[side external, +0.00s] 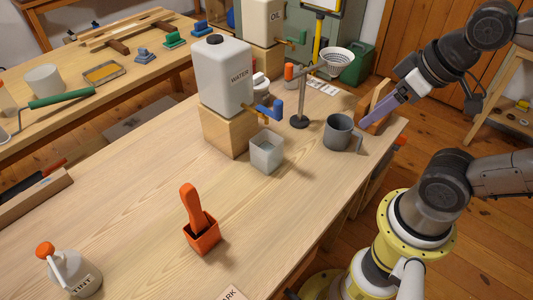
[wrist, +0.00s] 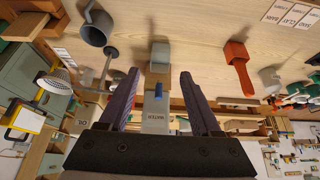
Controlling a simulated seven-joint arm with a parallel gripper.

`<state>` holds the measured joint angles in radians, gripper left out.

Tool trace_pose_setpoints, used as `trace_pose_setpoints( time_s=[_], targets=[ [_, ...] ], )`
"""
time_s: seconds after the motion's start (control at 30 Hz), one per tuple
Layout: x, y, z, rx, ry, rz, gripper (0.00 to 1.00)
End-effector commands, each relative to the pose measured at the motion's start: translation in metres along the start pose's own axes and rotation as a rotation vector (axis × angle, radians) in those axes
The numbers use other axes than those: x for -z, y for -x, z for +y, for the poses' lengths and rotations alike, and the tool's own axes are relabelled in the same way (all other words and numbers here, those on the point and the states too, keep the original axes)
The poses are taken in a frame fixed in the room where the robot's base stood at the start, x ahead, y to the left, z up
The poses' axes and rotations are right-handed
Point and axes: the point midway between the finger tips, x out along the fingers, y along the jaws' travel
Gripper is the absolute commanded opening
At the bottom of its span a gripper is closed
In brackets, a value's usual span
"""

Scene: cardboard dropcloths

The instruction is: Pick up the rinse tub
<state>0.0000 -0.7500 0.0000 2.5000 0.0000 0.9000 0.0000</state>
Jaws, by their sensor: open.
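A small light grey square tub (side external: 266,154), the likely rinse tub, stands upright on the table below the blue tap of the white water container (side external: 222,77). It looks empty, and no label shows on it. In the wrist view the tub (wrist: 160,53) is ahead, between the finger lines. My gripper (side external: 368,121) is at the table's right side, above and near the grey mug (side external: 338,132), well apart from the tub. In the wrist view its two purple fingers (wrist: 159,74) are spread wide with nothing between them.
The table's middle left is clear.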

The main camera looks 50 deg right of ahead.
Motion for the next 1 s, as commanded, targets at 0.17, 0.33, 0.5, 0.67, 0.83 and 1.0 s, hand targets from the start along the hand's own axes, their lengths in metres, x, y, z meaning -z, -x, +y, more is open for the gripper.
trace_pose_setpoints(
  time_s=[0.17, 0.33, 0.5, 0.67, 0.83, 1.0],
  targets=[
    [0.000, 0.000, 0.000, 0.000, 0.000, 0.000, 0.65],
    [0.000, 0.000, 0.000, 0.000, 0.000, 0.000, 0.72],
    [0.000, 0.000, 0.000, 0.000, 0.000, 0.000, 1.00],
    [0.000, 0.000, 0.000, 0.000, 0.000, 0.000, 1.00],
    [0.009, -0.002, -0.001, 0.006, -0.055, -0.025, 1.00],
    [0.047, -0.015, -0.002, 0.024, -0.293, -0.129, 1.00]
  ],
)
